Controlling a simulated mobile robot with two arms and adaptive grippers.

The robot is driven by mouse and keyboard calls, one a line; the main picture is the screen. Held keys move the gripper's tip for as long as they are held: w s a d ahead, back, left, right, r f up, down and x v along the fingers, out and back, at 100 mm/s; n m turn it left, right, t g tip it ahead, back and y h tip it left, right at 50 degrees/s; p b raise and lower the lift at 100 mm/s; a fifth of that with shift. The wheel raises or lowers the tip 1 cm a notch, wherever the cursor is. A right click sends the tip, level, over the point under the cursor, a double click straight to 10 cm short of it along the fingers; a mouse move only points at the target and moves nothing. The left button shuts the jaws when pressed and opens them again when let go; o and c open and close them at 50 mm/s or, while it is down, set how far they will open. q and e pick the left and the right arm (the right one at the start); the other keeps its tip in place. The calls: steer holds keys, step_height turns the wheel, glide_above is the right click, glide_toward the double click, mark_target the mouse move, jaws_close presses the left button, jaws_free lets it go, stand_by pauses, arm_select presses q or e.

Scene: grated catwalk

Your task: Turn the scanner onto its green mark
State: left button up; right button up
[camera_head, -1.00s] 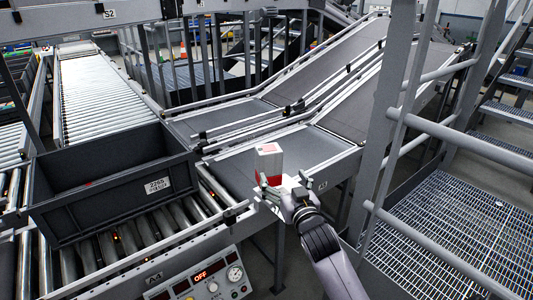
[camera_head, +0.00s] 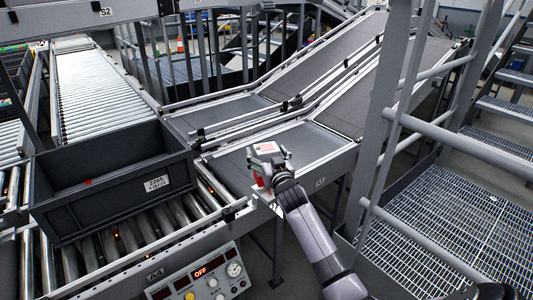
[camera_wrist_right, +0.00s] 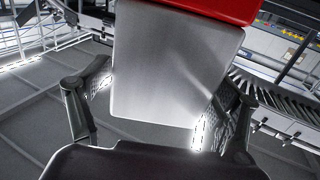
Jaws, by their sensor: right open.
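The scanner is a small box with a white and red top (camera_head: 263,149). It stands at the near edge of the conveyor, in the middle of the head view, partly hidden by my gripper. My right gripper (camera_head: 268,158) is open at the scanner, with its fingers on either side of the box. In the right wrist view the scanner's pale grey face (camera_wrist_right: 170,70), with a red band above, fills the space between the open fingers (camera_wrist_right: 160,105). Gaps show beside the box, and contact cannot be told. No green mark can be made out. My left gripper is out of view.
A dark grey crate (camera_head: 60,190) sits on the rollers at left. A control panel (camera_head: 205,278) with a red "OFF" display stands below. Grey railings (camera_head: 400,110) and a grated walkway (camera_head: 430,220) lie at right. The conveyor belt behind the scanner is clear.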

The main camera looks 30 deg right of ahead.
steer(key=shift+c, duration=0.4)
steer(key=c, duration=1.1)
steer(key=shift+r+n+y+p, duration=0.2)
steer(key=shift+n+y+p, duration=0.2)
steer(key=shift+y+p, duration=0.15)
steer(key=shift+d+n+y+p, duration=0.1)
steer(key=shift+n+y+p, duration=0.3)
steer(key=shift+n+y, duration=0.35)
steer(key=shift+n+t+y, duration=0.3)
steer(key=shift+n+y, duration=0.05)
steer(key=shift+y, duration=0.65)
steer(key=shift+f+n+y, duration=0.1)
steer(key=shift+n+y, duration=0.4)
steer(key=shift+y, duration=0.3)
